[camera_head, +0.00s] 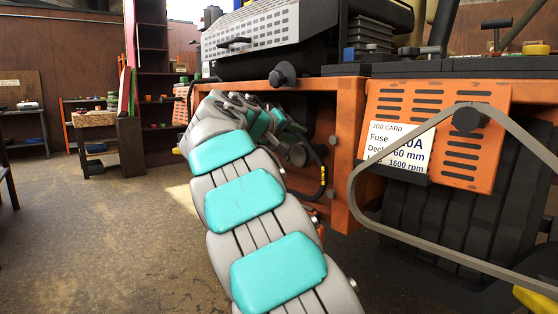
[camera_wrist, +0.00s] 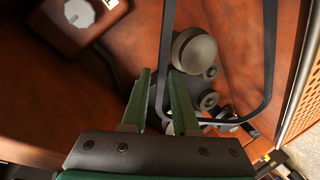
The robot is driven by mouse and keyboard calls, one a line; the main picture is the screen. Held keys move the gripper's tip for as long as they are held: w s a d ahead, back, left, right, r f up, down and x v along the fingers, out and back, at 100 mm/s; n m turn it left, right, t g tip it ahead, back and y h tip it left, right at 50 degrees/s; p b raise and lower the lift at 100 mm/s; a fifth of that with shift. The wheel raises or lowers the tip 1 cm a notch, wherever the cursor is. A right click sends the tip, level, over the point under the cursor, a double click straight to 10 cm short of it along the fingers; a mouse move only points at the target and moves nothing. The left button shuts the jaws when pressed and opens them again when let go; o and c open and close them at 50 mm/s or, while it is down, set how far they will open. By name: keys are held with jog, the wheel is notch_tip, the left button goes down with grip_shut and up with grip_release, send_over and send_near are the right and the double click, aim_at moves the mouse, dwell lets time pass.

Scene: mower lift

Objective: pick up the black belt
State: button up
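A dark belt (camera_wrist: 269,50) shows in the wrist view as a long loop inside an orange-brown compartment, passing around or beside several grey round pulleys (camera_wrist: 195,52). My gripper (camera_wrist: 160,74) has two green fingers, apart, with the loop's left strand running between or just beyond their tips. I see no clear contact, and the depth is hard to judge. In the head view my arm reaches into the orange mower body (camera_head: 349,150), and the gripper there is mostly hidden. Another belt (camera_head: 405,152), grey-brown, hangs over a dark peg (camera_head: 466,118) on the mower's outside.
A brown box with a white knob (camera_wrist: 79,13) and a dark cable sits at the wrist view's upper left. The job card (camera_head: 398,147) is on the slotted orange panel. Shelves and a bench (camera_head: 93,119) stand far left. The floor at left is clear.

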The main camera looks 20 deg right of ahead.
aim_at(302, 135)
jog(key=x, duration=0.4)
jog(key=shift+w+d+f, duration=0.15)
jog(key=shift+w+d, duration=0.05)
jog(key=shift+w, duration=0.1)
jog(key=shift+c, duration=0.2)
grip_shut()
dwell(0.9)
